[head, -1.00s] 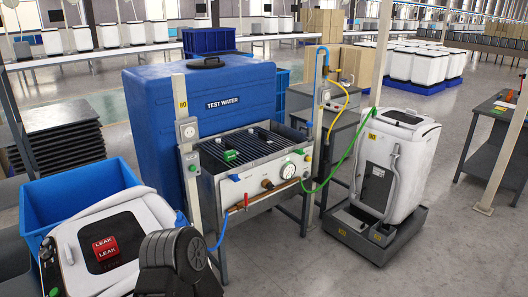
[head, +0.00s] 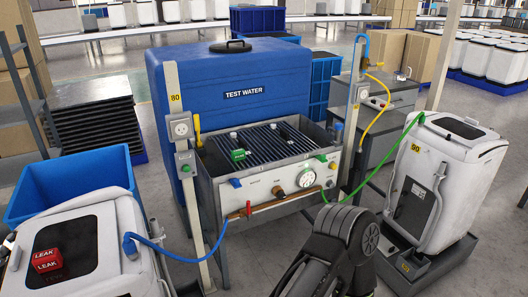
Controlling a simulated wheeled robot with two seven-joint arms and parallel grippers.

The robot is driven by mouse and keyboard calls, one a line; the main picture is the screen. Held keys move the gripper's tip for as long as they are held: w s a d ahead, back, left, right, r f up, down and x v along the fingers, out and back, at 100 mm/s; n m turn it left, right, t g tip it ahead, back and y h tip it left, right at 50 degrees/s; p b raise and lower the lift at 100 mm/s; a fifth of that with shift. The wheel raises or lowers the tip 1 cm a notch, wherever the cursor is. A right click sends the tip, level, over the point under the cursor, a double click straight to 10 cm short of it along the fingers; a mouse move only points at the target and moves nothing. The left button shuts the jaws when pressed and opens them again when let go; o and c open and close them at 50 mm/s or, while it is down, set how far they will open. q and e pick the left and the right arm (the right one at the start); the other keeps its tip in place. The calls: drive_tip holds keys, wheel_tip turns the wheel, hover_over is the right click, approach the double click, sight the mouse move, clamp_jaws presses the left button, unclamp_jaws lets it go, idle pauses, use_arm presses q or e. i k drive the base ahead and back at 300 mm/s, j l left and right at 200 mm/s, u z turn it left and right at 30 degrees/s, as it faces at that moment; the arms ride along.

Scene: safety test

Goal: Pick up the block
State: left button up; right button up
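Two block-like things show in the head view. A red block marked LEAK (head: 47,260) sits on the dark top panel of the white machine (head: 92,255) at the lower left. I cannot tell which one the task means. A dark link of one of my arms rises at the bottom, right of centre; which arm it is I cannot tell. Neither gripper shows, and no gripper is seen near either block.
A blue TEST WATER tank (head: 185,85) stands behind the bench. A blue hose (head: 165,250) and a green hose (head: 375,172) run from the bench to white machines on either side. The right machine (head: 425,190) stands on a dark base. A blue bin (head: 75,180) is at the left.

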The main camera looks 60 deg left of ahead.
sight(236, 154)
drive_tip(key=i+u, duration=0.5)
drive_tip(key=i+l+u, duration=0.2)
drive_tip(key=i+u, duration=0.3)
drive_tip(key=i, duration=0.25)
drive_tip(key=i+j+u, duration=0.15)
drive_tip(key=i+u, duration=0.6)
drive_tip(key=i, duration=0.15)
drive_tip(key=i+u, duration=0.35)
drive_tip(key=i, duration=0.15)
drive_tip(key=l, duration=0.05)
